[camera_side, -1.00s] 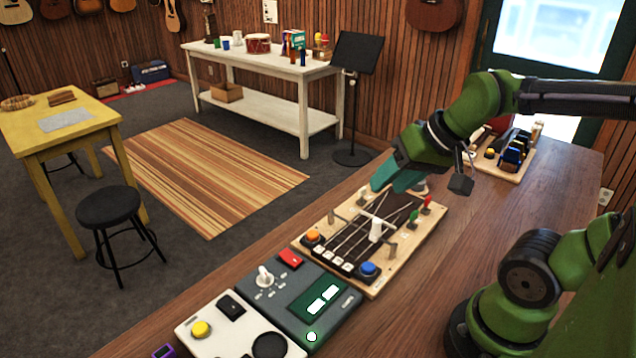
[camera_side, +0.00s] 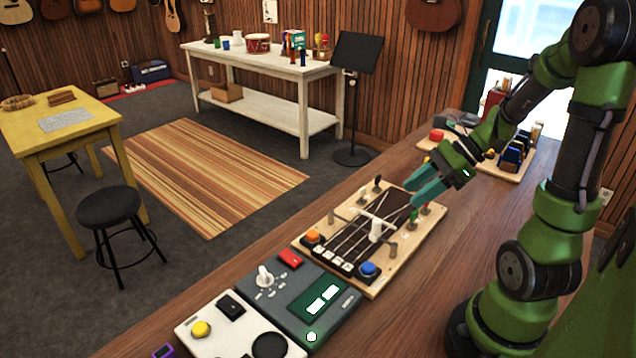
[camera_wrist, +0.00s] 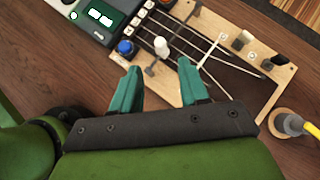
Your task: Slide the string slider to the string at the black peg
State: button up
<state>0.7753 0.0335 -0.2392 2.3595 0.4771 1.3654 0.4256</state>
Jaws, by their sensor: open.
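At the far end are the black peg (camera_side: 377,181), a white peg (camera_side: 362,193), a green peg (camera_side: 413,216) and a red peg (camera_side: 426,208). My gripper (camera_side: 414,195) is open and empty above the board's far right end, apart from the slider. In the wrist view its teal fingers (camera_wrist: 157,72) flank the slider's direction.
An orange button (camera_side: 312,236) and a blue button (camera_side: 369,269) sit at the board's near end. Grey posts (camera_side: 392,250) rise beside the strings. A grey control box (camera_side: 345,310) adjoins the board. A cluttered wooden tray (camera_side: 517,160) stands behind. The counter right of the board is clear.

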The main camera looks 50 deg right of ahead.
aim_at(378, 219)
jog(key=x, duration=1.1)
jog(key=shift+w+a+f, duration=0.15)
jog(key=shift+a+f, duration=0.05)
jog(key=shift+f, duration=0.1)
jog(key=shift+c, duration=0.2)
grip_shut()
jog(key=shift+w, duration=0.1)
